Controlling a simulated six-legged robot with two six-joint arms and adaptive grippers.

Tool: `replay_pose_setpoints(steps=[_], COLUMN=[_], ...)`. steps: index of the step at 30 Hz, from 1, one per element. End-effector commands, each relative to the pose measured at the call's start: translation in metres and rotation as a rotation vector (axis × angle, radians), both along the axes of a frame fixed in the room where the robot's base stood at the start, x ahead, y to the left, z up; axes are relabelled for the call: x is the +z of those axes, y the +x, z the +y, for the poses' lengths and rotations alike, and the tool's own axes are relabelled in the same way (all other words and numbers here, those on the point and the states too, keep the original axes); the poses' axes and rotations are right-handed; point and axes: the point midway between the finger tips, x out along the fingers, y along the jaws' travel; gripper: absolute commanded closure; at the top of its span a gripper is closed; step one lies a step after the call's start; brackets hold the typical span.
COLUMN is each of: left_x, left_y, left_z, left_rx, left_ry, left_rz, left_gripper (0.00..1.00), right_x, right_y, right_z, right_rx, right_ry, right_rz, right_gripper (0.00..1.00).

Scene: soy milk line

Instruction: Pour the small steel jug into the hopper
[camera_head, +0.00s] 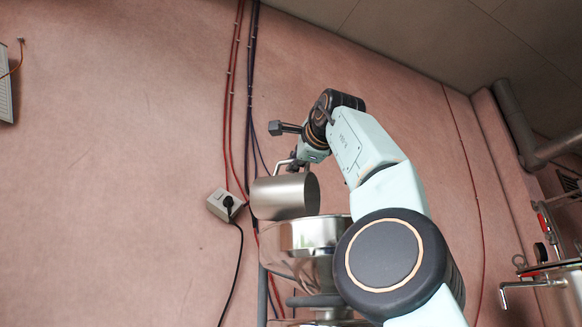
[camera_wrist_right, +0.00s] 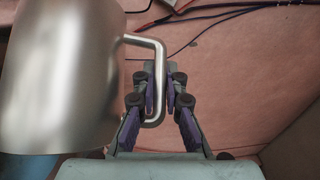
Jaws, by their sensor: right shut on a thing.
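The small steel jug (camera_head: 283,197) is tipped far over, lying nearly on its side in the air above the hopper (camera_head: 300,240). My right gripper (camera_head: 294,164) is shut on the jug's handle. In the right wrist view the jug (camera_wrist_right: 60,75) fills the left side, and the fingers of the right gripper (camera_wrist_right: 159,100) close around its handle. The hopper is a shiny steel bowl, partly hidden behind my right arm. The jug's inside and any liquid are hidden. My left gripper is not in view.
A socket box (camera_head: 222,204) with a black plug is on the pink wall to the left of the jug. Red and dark cables (camera_head: 238,90) run down the wall. A steel vessel (camera_head: 555,290) with a pipe stands at the right edge. The space left of the jug is clear.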

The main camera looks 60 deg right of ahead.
Motion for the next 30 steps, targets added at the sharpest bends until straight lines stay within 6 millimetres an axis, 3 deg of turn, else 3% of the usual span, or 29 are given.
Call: replay_pose_setpoints(steps=[18,30], left_x=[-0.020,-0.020], left_y=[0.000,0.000], left_z=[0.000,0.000], left_rx=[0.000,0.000], left_ry=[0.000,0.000], left_rz=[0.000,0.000], left_gripper=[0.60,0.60], right_x=[0.004,0.005], right_y=[-0.021,-0.023], right_z=[-0.002,-0.002], right_rx=[0.000,0.001], right_ry=[0.018,0.018], right_rz=[-0.126,-0.137], right_gripper=[1.00,1.00])
